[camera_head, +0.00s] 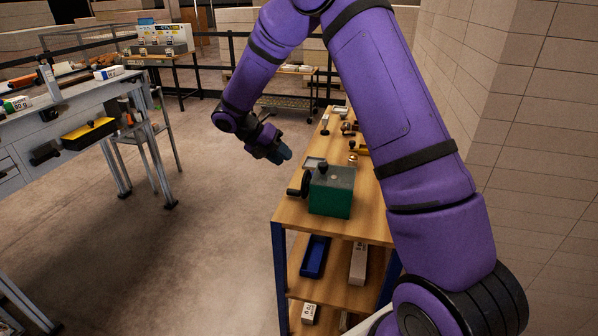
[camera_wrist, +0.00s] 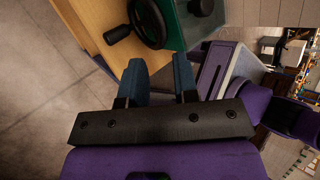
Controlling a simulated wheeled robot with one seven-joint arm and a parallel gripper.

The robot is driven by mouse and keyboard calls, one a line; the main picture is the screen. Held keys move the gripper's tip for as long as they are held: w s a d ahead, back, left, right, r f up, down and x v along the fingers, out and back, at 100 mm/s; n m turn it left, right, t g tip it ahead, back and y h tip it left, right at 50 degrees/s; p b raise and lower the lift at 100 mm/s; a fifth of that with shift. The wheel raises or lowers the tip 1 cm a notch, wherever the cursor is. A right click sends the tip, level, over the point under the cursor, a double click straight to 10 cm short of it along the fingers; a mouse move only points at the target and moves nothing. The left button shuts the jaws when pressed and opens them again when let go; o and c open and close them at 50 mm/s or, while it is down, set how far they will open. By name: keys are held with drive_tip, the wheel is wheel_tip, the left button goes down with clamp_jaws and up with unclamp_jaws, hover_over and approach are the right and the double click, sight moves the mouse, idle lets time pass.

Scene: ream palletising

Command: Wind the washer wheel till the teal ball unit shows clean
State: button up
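The washer is a green box (camera_head: 331,192) with a grey top and a black knob (camera_head: 322,167), standing on the near part of the wooden bench. Its black wheel (camera_head: 305,184) is on its left side, with a handle (camera_head: 292,191) sticking out to the left. In the wrist view the wheel (camera_wrist: 152,20) and its handle (camera_wrist: 118,34) lie just beyond the fingertips. My gripper (camera_head: 283,155) hangs left of the bench, apart from the wheel. In the wrist view my gripper (camera_wrist: 160,66) is open and empty. I cannot make out a teal ball unit.
Small parts, one a copper-coloured ball (camera_head: 353,159), stand behind the washer on the wooden bench (camera_head: 290,212). Lower shelves hold a blue bin (camera_head: 314,256) and a white box (camera_head: 358,262). A grey workbench (camera_head: 60,125) stands left; the floor between is clear. A wall rises at right.

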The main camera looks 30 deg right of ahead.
drive_tip(key=x, duration=0.8)
clamp_jaws()
